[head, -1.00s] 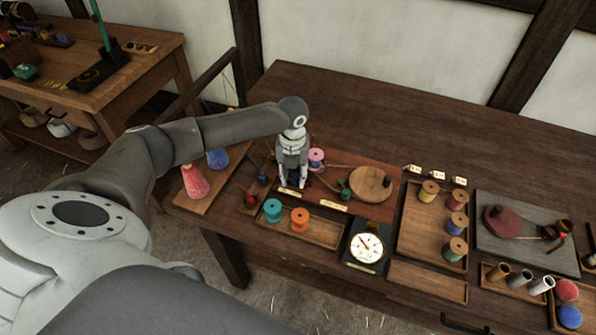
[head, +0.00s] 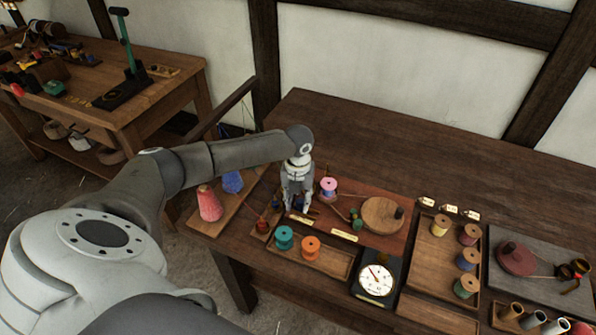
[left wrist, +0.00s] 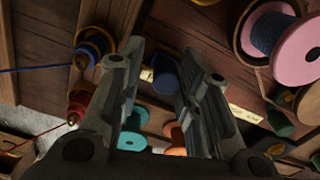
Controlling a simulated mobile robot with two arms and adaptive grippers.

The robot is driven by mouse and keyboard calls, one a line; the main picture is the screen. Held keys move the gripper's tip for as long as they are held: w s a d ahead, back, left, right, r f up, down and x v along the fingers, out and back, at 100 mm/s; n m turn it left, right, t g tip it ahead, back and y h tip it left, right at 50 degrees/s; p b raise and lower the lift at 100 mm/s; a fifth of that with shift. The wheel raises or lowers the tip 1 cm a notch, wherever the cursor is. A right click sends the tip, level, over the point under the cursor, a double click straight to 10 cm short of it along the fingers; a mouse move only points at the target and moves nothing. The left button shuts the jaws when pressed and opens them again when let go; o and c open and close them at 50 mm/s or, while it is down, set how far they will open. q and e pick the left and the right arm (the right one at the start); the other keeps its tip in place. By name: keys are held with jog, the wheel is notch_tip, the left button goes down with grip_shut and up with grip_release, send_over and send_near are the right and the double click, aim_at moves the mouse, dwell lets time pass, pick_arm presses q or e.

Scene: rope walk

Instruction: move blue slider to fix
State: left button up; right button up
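A small blue piece (left wrist: 165,76), which looks like the blue slider, shows between the fingers in the left wrist view, partly behind the right-hand finger. In the head view it is mostly hidden by my left gripper (head: 297,206), which points down over the left part of the reddish-brown board (head: 385,238). The fingers (left wrist: 158,100) are apart, and I cannot tell whether either touches the blue piece. Pale label plates (head: 301,220) and (head: 344,236) lie along the board's front edge; their words are too small to read. My right gripper is not in view.
A pink spool (head: 328,187) stands just right of the gripper, with a round wooden disc (head: 382,214) beyond it. Teal (head: 284,238) and orange (head: 310,247) spools stand in a tray in front. Red (head: 209,204) and blue (head: 232,182) thread cones stand left. The table's back is clear.

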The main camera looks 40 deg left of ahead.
pick_arm(q)
jog(key=shift+d+r, duration=0.1)
jog(key=shift+d, duration=0.1)
notch_tip(320, 180, up, 7)
jog(key=p, duration=0.7)
dwell(0.4)
